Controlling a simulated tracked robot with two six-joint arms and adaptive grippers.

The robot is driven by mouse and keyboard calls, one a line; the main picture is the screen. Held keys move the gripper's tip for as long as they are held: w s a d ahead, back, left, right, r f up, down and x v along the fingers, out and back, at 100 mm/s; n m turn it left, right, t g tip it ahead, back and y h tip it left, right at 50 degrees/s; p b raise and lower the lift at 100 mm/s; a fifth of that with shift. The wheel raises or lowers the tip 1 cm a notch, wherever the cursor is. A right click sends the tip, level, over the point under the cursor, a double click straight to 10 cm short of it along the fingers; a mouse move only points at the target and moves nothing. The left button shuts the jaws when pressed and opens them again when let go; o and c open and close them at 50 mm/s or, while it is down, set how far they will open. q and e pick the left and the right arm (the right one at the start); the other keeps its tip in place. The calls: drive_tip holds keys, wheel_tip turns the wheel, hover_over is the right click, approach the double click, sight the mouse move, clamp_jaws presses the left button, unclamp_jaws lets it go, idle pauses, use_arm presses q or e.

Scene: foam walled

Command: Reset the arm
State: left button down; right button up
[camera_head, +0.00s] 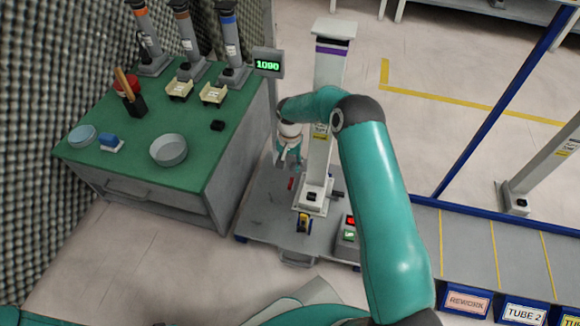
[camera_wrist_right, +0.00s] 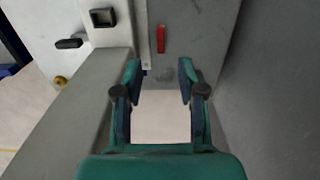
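My right arm reaches from the lower right up and back over the grey platform. Its gripper (camera_head: 289,164) points down beside the white column (camera_head: 325,110). In the right wrist view the two fingers of the right gripper (camera_wrist_right: 160,70) are apart with nothing held between them. A small red piece (camera_head: 291,184) lies below the gripper; it also shows ahead of the fingertips in the right wrist view (camera_wrist_right: 161,39). My left gripper is not in view.
A green-topped bench (camera_head: 120,167) with bowls (camera_head: 168,150) stands left. A conveyor (camera_head: 465,235) with labelled bins lies right.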

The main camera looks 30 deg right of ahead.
idle(0.3)
drive_tip(key=s+a+r+n+y+p, duration=0.1)
drive_tip(key=s+a+n+y+p, duration=0.2)
drive_tip(key=s+a, duration=1.05)
drive_tip(key=s+a+r+n+y+p, duration=0.1)
drive_tip(key=s+a+n+p, duration=0.3)
drive_tip(key=s+a, duration=0.9)
drive_tip(key=d+r+p, duration=0.3)
drive_tip(key=r+p, duration=3.4)
drive_tip(key=p, duration=0.1)
drive_tip(key=shift+s+r+n+t, duration=0.3)
drive_tip(key=shift+s+n, duration=0.05)
drive_tip(key=shift+n, duration=0.05)
